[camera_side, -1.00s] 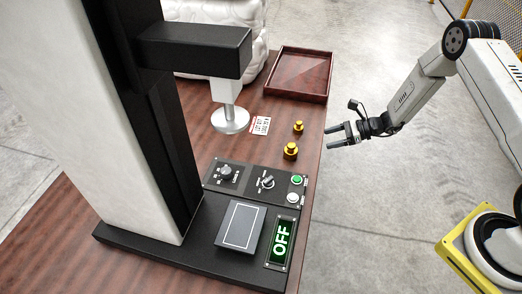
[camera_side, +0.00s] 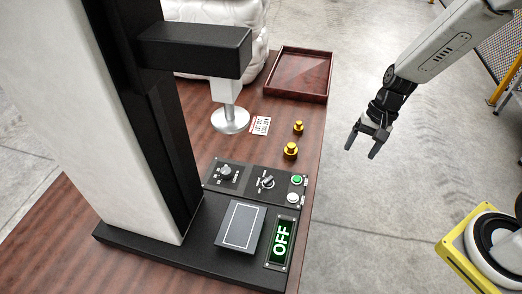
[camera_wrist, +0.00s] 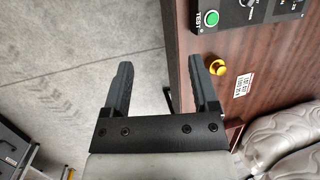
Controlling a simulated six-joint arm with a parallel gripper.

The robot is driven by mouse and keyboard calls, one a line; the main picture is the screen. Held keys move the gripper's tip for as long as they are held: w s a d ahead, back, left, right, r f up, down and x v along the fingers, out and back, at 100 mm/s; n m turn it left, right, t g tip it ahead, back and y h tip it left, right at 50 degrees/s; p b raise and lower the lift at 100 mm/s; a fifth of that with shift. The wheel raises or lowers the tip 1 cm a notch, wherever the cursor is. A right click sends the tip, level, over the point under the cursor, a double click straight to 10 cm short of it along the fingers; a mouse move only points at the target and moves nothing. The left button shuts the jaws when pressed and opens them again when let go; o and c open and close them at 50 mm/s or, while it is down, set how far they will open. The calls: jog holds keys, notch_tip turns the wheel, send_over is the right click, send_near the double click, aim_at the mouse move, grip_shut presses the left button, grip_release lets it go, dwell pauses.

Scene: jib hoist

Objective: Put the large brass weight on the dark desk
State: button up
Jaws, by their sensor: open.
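The large brass weight (camera_side: 290,151) stands upright on the dark reddish-brown desk (camera_side: 250,148), near its right edge. A smaller brass weight (camera_side: 298,127) stands just behind it. My gripper (camera_side: 362,152) is open and empty, off the desk's right side over the floor, with its fingers pointing down. It is apart from both weights. In the wrist view, my open fingers (camera_wrist: 161,58) have floor between them. One brass weight (camera_wrist: 216,66) shows beside the right finger, seemingly the large one; the other is not visible there, perhaps behind that finger.
A black control panel (camera_side: 245,178) with knobs and buttons lies in front of the weights. A tall press-like machine (camera_side: 195,50) stands at left, its round foot (camera_side: 230,120) over the desk. A printed label (camera_side: 260,125), an empty red-brown tray (camera_side: 300,75) and white padded sacks (camera_side: 222,82) lie beyond.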

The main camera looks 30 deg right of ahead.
jog(key=s+r+n+t+h, duration=0.2)
jog(key=s+r+n, duration=0.3)
jog(key=n, duration=0.3)
jog(key=shift+s+r+n+t+h, duration=0.35)
jog(key=shift+n+t+h, duration=0.05)
jog(key=shift+h, duration=0.5)
